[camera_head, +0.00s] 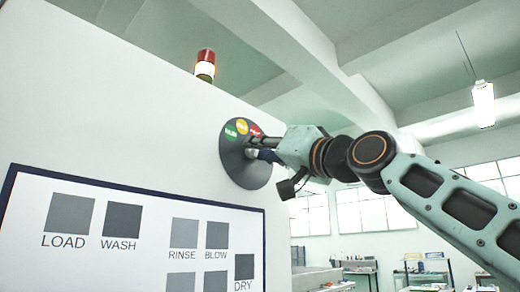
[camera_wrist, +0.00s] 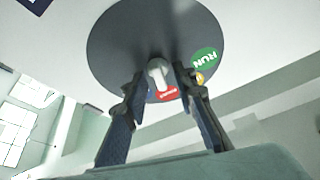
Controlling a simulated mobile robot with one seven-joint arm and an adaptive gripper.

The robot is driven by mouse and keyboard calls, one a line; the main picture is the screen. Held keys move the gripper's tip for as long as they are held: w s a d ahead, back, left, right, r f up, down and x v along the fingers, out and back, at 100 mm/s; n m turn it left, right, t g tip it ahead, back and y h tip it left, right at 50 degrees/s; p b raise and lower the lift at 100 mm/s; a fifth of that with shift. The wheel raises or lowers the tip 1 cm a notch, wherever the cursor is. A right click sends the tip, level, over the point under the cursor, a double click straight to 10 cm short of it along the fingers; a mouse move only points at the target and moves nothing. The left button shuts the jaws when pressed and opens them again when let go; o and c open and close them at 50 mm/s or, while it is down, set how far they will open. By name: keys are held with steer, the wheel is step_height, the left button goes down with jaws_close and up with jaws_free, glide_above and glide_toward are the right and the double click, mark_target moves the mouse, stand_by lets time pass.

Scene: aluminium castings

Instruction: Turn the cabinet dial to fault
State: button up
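The cabinet dial (camera_head: 234,168) is a dark round plate on the white cabinet wall, with green, yellow and red labels along its upper edge. In the wrist view the dial plate (camera_wrist: 115,45) shows a green RUN label (camera_wrist: 206,60), a partly hidden yellow label (camera_wrist: 200,79) and a red label (camera_wrist: 166,95). The pale knob (camera_wrist: 158,72) at its centre points toward the red label. My gripper (camera_head: 256,146) is at the dial. In the wrist view its two fingers (camera_wrist: 160,78) stand either side of the knob, with narrow gaps; contact is not clear.
A framed panel (camera_head: 150,204) with grey squares marked LOAD, WASH, RINSE, BLOW and DRY is on the cabinet below the dial. A lit signal tower (camera_head: 205,66) stands above the cabinet edge. Benches (camera_head: 420,276) are far behind at right. Space right of the cabinet is open.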

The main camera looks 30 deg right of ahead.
steer(key=v, duration=1.2)
steer(key=w+a+f+n+g+p, duration=0.1)
steer(key=a+f+g, duration=0.1)
steer(key=a+f, duration=0.2)
steer(key=w+a+f+g+p, duration=0.2)
steer(key=a+f, duration=0.3)
steer(key=f, duration=0.4)
steer(key=w+a+f+n+g+h+p, duration=0.1)
steer(key=a+f+g, duration=0.2)
steer(key=a+f, duration=0.2)
steer(key=shift+w+f+n+p, duration=0.15)
steer(key=shift+w+f, duration=0.05)
steer(key=shift+f, duration=0.45)
steer(key=shift+w+f+n+p, duration=0.15)
steer(key=shift+f, duration=0.45)
steer(key=s+f+g+h+p, duration=0.1)
steer(key=s+f+g, duration=0.2)
steer(key=f, duration=0.7)
steer(key=s+f+g+h+p, duration=0.1)
steer(key=s+f+g, duration=0.2)
steer(key=f, duration=0.8)
steer(key=s+f+g+h+p, duration=0.1)
steer(key=s+f+g+p, duration=0.1)
steer(key=f, duration=0.8)
steer(key=shift+s+a+f+g+h, duration=0.35)
steer(key=shift+s+g, duration=0.25)
steer(key=shift+s, duration=0.2)
